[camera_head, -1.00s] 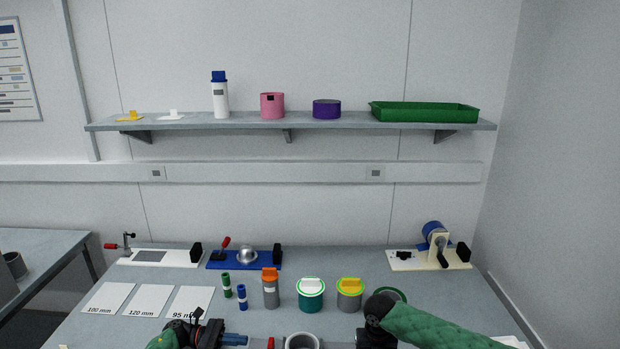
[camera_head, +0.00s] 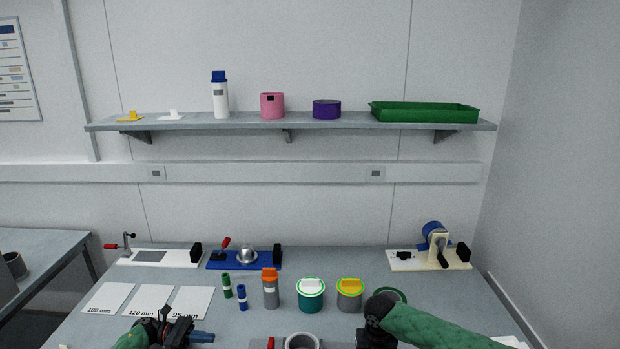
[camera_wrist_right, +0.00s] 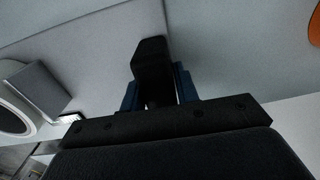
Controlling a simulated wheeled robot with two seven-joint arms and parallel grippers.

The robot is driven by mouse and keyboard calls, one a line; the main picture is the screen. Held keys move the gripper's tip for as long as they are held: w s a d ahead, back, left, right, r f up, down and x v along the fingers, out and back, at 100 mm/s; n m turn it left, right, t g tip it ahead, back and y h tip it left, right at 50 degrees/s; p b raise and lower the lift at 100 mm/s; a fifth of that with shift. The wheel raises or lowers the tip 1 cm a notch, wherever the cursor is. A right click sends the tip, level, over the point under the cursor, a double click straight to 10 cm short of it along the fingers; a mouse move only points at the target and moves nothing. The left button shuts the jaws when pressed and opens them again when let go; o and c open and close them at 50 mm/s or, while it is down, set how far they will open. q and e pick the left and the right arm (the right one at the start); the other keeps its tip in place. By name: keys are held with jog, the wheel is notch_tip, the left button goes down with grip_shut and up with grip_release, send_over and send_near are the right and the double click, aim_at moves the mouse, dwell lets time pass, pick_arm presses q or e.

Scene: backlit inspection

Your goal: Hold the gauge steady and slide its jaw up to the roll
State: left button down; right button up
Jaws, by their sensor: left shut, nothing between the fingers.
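The roll (camera_head: 302,342) is a pale grey ring at the bottom edge of the head view, cut off below. Beside it a small red part (camera_head: 270,343) and a grey strip, seemingly the gauge (camera_head: 333,345), show only in part. In the right wrist view a round pale ring (camera_wrist_right: 14,112) stands next to a grey block (camera_wrist_right: 38,90), perhaps the jaw. My right gripper's blue fingers (camera_wrist_right: 158,92) flank a black block (camera_wrist_right: 150,60) on both sides and appear closed on it. My left gripper (camera_head: 202,337) is shut and empty, left of the roll and apart from it.
Green and blue small cylinders (camera_head: 227,285), an orange-topped bottle (camera_head: 270,288) and two lidded jars (camera_head: 311,295) stand behind the roll. Labelled white cards (camera_head: 150,300) lie at the left. Fixtures (camera_head: 245,258) line the table's back. A shelf (camera_head: 290,122) hangs above.

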jog(key=o, duration=0.4)
jog(key=shift+f, duration=0.1)
jog(key=shift+r, duration=0.2)
